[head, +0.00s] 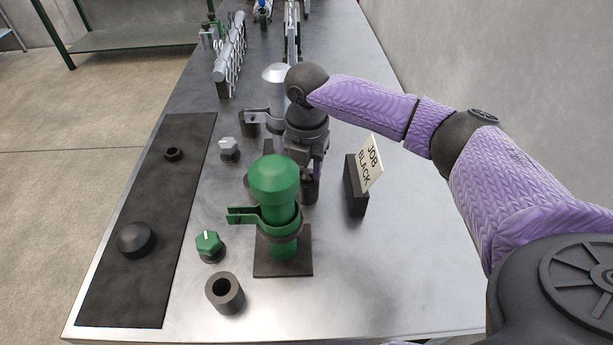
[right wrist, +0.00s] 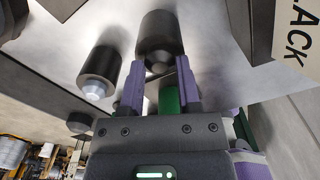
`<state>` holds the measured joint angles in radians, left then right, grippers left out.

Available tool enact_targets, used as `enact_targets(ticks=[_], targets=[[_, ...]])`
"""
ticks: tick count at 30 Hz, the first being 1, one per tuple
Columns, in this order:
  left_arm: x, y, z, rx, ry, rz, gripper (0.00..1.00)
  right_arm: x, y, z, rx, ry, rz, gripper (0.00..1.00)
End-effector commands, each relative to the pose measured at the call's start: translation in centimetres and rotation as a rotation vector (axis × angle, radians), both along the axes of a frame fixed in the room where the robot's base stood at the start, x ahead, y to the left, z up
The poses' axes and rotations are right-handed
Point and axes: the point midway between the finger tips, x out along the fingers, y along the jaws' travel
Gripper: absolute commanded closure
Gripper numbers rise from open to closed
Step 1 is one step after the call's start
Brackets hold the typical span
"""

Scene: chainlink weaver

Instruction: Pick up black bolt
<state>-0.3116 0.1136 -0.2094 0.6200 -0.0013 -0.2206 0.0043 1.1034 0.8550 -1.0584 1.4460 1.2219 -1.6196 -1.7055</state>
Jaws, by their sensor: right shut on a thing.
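My right gripper (head: 312,176) is behind the green-capped post in the head view, pointing down over the metal table. In the right wrist view its two purple fingers (right wrist: 160,82) are shut on the black bolt (right wrist: 158,40), a dark cylinder with a rounded end. In the head view a dark cylinder (head: 310,190) shows just under the fingers, partly hidden by the green post. I cannot tell whether the bolt touches the table. My left gripper is not in view.
A green-capped post (head: 274,185) with a clamp stands close in front of the gripper. A "JOB BLACK" sign (head: 370,165) stands to its right. A green hex knob (head: 209,243), a silver one (head: 229,148) and a hollow dark cylinder (head: 225,293) stand left. A dark mat (head: 160,220) lies further left.

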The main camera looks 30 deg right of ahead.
Motion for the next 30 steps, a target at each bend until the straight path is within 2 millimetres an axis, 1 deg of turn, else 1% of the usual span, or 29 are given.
enact_targets(ticks=[5, 8, 15, 19, 22, 30], targets=[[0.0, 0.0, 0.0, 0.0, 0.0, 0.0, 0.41, 0.0, 0.0, 0.0, 0.0, 0.0, 0.0, 1.0], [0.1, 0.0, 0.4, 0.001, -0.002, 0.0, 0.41, 0.0, 0.0, 0.9, 0.0, -0.002, 0.0, 1.0], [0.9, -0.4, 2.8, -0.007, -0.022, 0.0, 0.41, 0.1, 0.0, 7.4, 0.001, -0.005, -0.001, 1.0], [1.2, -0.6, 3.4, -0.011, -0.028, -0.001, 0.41, 0.1, 0.0, 9.5, 0.001, -0.003, -0.001, 1.0], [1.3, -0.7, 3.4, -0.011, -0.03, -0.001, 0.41, 0.0, 0.0, 10.1, 0.001, 0.0, -0.001, 1.0], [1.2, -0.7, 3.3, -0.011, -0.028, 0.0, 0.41, 0.0, 0.0, 10.0, 0.001, 0.001, -0.001, 1.0]])
